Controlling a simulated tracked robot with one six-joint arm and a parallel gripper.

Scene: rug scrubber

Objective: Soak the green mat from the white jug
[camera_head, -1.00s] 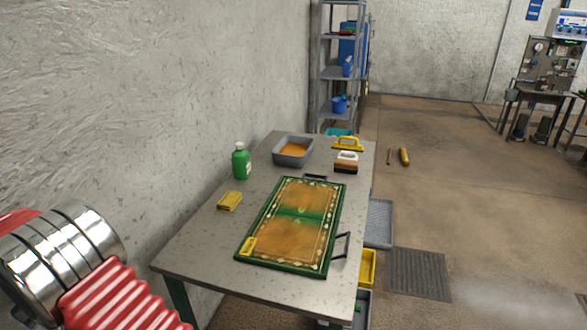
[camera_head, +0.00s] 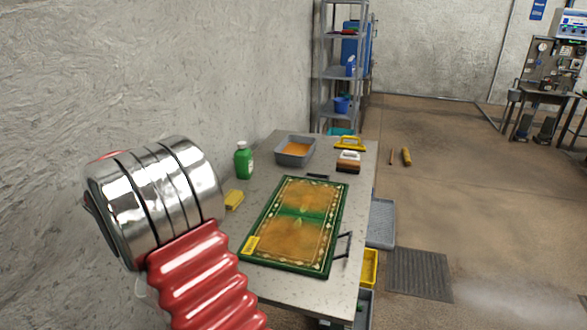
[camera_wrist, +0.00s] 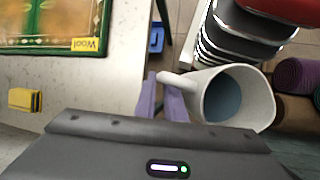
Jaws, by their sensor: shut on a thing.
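The green mat (camera_head: 248,263) lies flat on the metal table, with brownish patches over its middle, a green band across it and a yellow label at its near left corner. Its edge also shows at upper left in the wrist view (camera_wrist: 35,46). The white jug (camera_wrist: 262,105) is at right in the wrist view, with bluish liquid inside. My gripper (camera_wrist: 161,92) is shut on the jug's handle with its purple fingers. The jug appears beyond the table edge, apart from the mat. The head view does not show my gripper; my arm covers the lower left.
On the table (camera_head: 215,262) are a green bottle (camera_head: 243,162), a yellow sponge (camera_head: 233,200), a grey tub (camera_head: 295,160) of orange contents and a brush (camera_head: 348,162). A squeegee-like yellow tool (camera_head: 350,143) lies behind. Rolled mats (camera_wrist: 298,82) are beside the jug.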

